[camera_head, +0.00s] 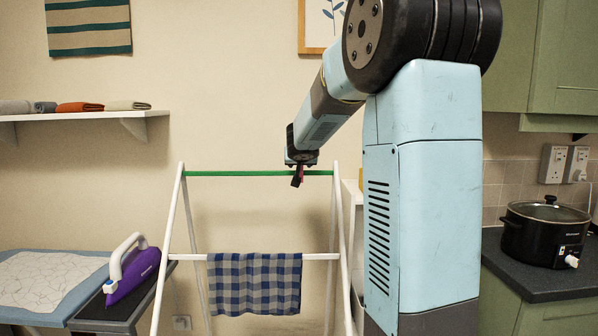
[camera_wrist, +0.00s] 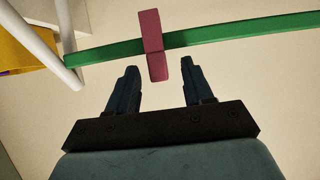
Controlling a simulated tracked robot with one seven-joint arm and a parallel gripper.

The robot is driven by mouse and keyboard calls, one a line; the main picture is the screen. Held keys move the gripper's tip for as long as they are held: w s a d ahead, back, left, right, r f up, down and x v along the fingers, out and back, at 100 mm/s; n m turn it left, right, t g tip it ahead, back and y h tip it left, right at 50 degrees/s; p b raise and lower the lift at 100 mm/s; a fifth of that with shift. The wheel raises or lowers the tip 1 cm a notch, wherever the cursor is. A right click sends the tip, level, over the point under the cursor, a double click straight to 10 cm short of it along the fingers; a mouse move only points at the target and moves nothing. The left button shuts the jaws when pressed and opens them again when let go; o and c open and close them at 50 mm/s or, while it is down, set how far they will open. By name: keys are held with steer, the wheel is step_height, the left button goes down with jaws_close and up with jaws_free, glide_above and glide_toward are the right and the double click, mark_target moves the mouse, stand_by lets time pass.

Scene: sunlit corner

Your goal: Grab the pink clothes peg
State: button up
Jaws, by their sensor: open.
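The pink clothes peg (camera_wrist: 152,45) is clipped across the green bar (camera_wrist: 215,35) of the drying rack in the wrist view. My gripper (camera_wrist: 158,70) is open, its two dark fingers apart with nothing between them. The peg is just beyond the fingertips and lines up with the gap between them. In the head view my gripper (camera_head: 298,178) is at the green bar (camera_head: 235,173), near its right part. A small bit of the peg (camera_head: 302,170) shows there, mostly hidden by my gripper.
The white rack frame (camera_head: 172,235) stands below, with a checked cloth (camera_head: 255,283) on its lower bar. A purple iron (camera_head: 133,272) is at left. A black slow cooker (camera_head: 545,230) is on the right counter. A yellow thing (camera_wrist: 22,45) shows behind a white rack leg (camera_wrist: 45,50).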

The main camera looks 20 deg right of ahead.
jaws_close()
stand_by(0.4)
steer(key=shift+r, duration=0.2)
